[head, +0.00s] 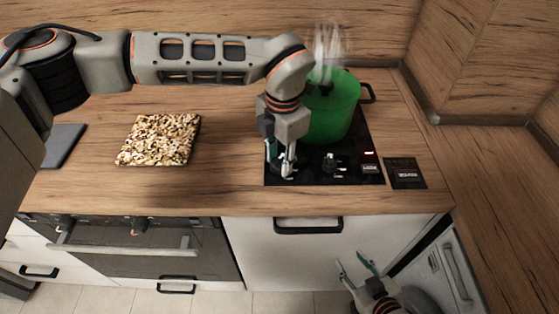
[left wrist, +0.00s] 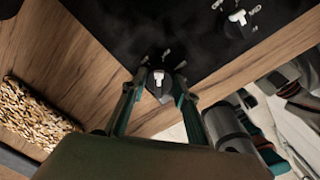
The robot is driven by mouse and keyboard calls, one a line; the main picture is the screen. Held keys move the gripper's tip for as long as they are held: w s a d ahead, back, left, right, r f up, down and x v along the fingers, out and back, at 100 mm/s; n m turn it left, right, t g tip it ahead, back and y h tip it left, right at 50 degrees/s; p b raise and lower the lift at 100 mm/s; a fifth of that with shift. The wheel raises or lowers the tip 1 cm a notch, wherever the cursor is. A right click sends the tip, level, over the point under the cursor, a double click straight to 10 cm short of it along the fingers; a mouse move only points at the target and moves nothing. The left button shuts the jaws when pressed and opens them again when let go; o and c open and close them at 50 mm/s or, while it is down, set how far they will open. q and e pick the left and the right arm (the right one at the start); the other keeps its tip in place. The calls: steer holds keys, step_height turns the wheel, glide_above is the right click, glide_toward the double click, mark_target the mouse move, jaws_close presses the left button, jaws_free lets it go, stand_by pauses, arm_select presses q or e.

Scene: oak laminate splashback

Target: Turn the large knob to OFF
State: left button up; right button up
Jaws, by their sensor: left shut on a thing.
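A black hob (head: 310,177) is set in the wooden worktop, with two dark knobs near its front edge. My left gripper (head: 283,168) reaches down onto the left knob, mostly hidden by the fingers in the head view. In the left wrist view this knob (left wrist: 161,86), with a white mark on top, sits between the fingers of the left gripper (left wrist: 160,92), which are shut on it. Small pale marks surround it, too small to read. The other knob (head: 329,162) stands free to the right. Which is larger I cannot tell. My right gripper (head: 355,264) is open and empty, low before the cabinets.
A steaming green pot (head: 333,108) stands on the hob behind the knobs, close to my left arm. A patterned board (head: 159,139) lies to the left. A small dark plate (head: 405,173) lies right of the hob. Oven and drawer handles project below the counter edge.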

arm_select(q)
steer(key=shift+f+n+b, duration=0.2)
steer(key=shift+n+b, duration=0.35)
steer(key=shift+n, duration=0.25)
steer(key=n+b, duration=0.1)
steer(key=n, duration=0.1)
steer(key=shift+r+n, duration=0.1)
steer(key=shift+n, duration=0.2)
steer(key=n, duration=0.2)
steer(key=shift+n+b, duration=0.3)
steer(key=shift+n, duration=0.1)
steer(key=shift+r+n, duration=0.1)
steer(key=shift+n, duration=0.4)
arm_select(e)
steer(key=f, duration=0.4)
steer(key=shift+s+f, duration=0.1)
steer(key=shift+s, duration=0.3)
arm_select(q)
steer(key=o, duration=1.1)
steer(key=shift+r, duration=0.1)
arm_select(e)
steer(key=shift+d+f, duration=0.1)
steer(key=shift+f, duration=0.05)
